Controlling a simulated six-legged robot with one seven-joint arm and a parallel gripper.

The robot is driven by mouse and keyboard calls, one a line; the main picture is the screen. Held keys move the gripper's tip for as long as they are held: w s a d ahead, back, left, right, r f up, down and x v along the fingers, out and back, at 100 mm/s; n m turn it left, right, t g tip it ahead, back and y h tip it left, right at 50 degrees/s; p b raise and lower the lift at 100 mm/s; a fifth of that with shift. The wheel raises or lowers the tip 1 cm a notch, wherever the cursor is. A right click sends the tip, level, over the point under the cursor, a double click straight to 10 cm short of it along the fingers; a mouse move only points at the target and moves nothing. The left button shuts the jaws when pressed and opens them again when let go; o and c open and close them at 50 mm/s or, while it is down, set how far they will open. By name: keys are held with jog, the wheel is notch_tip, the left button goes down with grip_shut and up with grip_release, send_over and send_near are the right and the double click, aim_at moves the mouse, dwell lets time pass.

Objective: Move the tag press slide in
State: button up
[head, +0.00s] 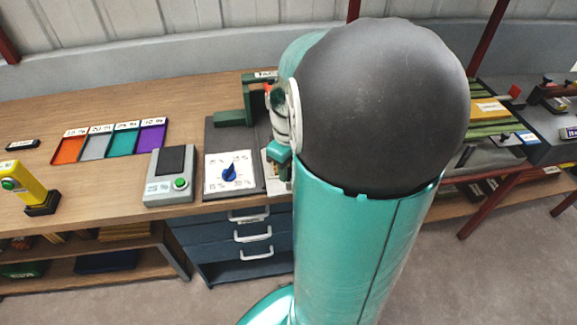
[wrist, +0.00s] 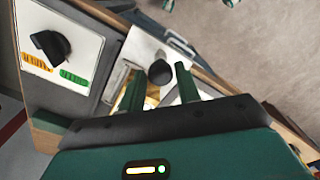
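In the wrist view, a round black knob (wrist: 160,73) stands between the two green fingers of my gripper (wrist: 160,72). The fingers are apart, with a visible gap on each side of the knob. A pale metal plate (wrist: 145,50) lies around the knob, with a brass-coloured part by the left finger; I cannot tell how far the slide is out. In the head view, the green tag press frame (head: 236,113) stands on a dark mat on the bench. My arm hides its right side, the slide and most of my gripper.
Left of the press are a white dial panel (head: 229,174), a grey box with a green button (head: 171,176), coloured trays (head: 108,142) and a yellow device (head: 24,186). Blue drawers (head: 240,240) are below the bench edge. A second bench (head: 490,155) is at the right.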

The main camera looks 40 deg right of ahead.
grip_shut()
jog(key=w+d, duration=0.2)
jog(key=w, duration=0.1)
jog(key=w+d, duration=0.2)
jog(key=w, duration=0.2)
jog(key=w+d, duration=0.3)
jog(key=shift+w+r, duration=0.15)
jog(key=shift+o, duration=2.1)
grip_release()
jog(key=shift+w+d, duration=0.1)
jog(key=shift+w, duration=0.1)
jog(key=shift+s, duration=0.2)
notch_tip(320, 180, up, 14)
